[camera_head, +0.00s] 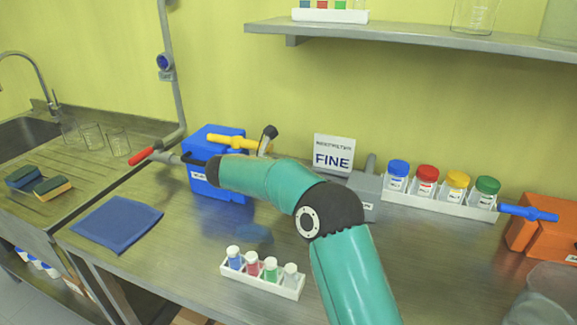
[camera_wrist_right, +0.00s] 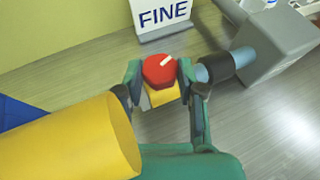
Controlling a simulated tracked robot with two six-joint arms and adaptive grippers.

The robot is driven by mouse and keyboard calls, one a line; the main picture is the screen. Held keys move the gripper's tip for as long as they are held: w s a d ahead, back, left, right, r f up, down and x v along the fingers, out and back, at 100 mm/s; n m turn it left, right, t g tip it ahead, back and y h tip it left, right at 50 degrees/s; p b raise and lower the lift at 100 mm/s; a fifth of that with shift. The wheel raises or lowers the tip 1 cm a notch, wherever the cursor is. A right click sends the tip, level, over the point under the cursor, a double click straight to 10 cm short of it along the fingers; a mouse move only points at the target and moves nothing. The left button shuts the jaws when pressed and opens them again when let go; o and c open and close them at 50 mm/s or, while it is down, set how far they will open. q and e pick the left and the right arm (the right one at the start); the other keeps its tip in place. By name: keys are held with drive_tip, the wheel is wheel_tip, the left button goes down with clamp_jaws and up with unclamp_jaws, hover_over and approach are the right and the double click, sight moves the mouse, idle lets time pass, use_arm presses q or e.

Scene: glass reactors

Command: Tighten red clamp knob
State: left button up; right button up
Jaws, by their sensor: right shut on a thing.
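The red clamp knob (camera_wrist_right: 158,71) shows in the right wrist view as a round red cap with a white pointer mark. It sits on a small yellow block (camera_wrist_right: 163,96). The green fingers of my right gripper (camera_wrist_right: 159,75) are on both sides of the knob and shut on it. My left gripper is in neither view.
A large yellow cylinder (camera_wrist_right: 85,140) and a blue tube with a black collar (camera_wrist_right: 228,64) flank the gripper. A grey block (camera_head: 367,190), a FINE sign (camera_head: 332,154) and a blue box (camera_head: 205,185) stand behind my arm. A small vial rack (camera_head: 262,285) stands in front.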

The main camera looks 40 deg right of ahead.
drive_tip(key=o, duration=1.1)
drive_tip(key=shift+d, duration=0.1)
drive_tip(key=shift+o, duration=0.2)
drive_tip(key=shift+a, duration=0.2)
drive_tip(key=v, duration=1.1)
drive_tip(key=shift+a+r, duration=0.2)
drive_tip(key=shift+a, duration=0.1)
